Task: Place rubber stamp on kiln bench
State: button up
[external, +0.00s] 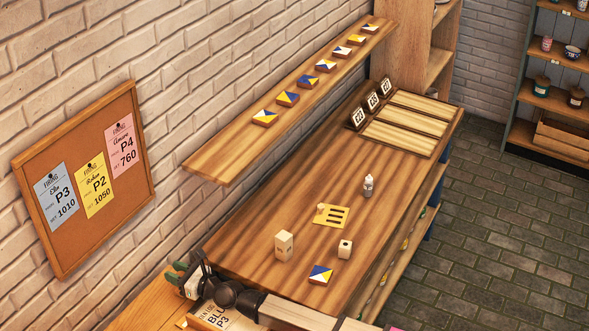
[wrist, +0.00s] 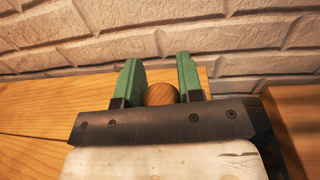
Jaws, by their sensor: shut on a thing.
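A round wooden knob (wrist: 160,94), likely the handle of the rubber stamp, sits between the green fingers of my gripper (wrist: 160,76) in the wrist view. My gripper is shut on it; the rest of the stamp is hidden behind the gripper. In the external view my gripper (external: 184,269) is at the bottom left, by the wall, over or beside a lighter wooden surface (external: 143,309). That surface adjoins the near end of the long wooden bench (external: 240,247). I cannot tell which surface is the kiln bench, nor whether the stamp touches it.
The long bench holds a pale block (external: 284,246), a small holed block (external: 345,249), a patterned tile (external: 320,274), a yellow stencil (external: 331,215) and a white bottle (external: 368,185). A tile shelf (external: 213,168) overhangs its wall side. A labelled card (external: 218,318) lies beneath my arm.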

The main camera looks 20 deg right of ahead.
jog(key=o, duration=0.9)
jog(key=v, duration=1.2)
